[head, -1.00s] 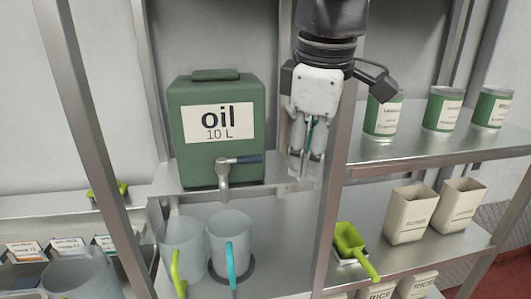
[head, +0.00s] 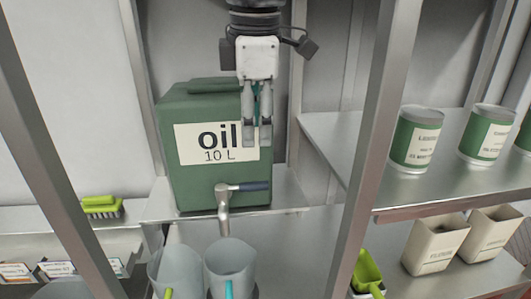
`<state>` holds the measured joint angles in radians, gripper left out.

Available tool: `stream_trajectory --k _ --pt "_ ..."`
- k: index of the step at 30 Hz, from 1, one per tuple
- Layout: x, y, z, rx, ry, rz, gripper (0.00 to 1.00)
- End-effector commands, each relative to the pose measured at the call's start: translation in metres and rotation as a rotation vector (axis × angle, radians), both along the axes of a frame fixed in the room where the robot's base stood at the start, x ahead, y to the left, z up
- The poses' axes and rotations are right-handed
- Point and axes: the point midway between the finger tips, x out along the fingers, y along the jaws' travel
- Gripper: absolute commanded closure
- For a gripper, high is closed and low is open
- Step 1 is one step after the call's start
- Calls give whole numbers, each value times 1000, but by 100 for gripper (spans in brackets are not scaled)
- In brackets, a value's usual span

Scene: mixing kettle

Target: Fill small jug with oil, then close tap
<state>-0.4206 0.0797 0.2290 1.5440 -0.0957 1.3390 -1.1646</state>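The green oil container (head: 190,180) stands on a shelf in the head view. Its metal tap (head: 223,205) has a dark blue lever (head: 254,186) pointing right. A translucent jug with a teal handle (head: 231,262) stands upright below the spout; the picture's edge cuts it off. Another translucent jug with a lime handle (head: 172,268) stands left of it. I see no oil stream or oil level. My gripper (head: 257,138) hangs fingers down in front of the container's right side, above the lever and apart from it. Its fingers are close together with a teal strip between them; their opening is unclear.
Metal posts flank the bay, one at the left (head: 60,150) and one at the right (head: 375,130). Labelled cans (head: 415,140) stand on the right shelf. Cream boxes (head: 437,243) and a lime scoop (head: 367,275) are below. A lime brush (head: 101,206) lies left.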

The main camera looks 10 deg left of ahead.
Motion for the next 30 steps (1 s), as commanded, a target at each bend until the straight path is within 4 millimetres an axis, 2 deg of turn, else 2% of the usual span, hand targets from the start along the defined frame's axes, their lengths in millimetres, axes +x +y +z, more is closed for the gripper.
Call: stream_trajectory --k 8,30 --pt "3 1 -12 0 1 0 63" --pt "18 4 -89 0 1 0 63"
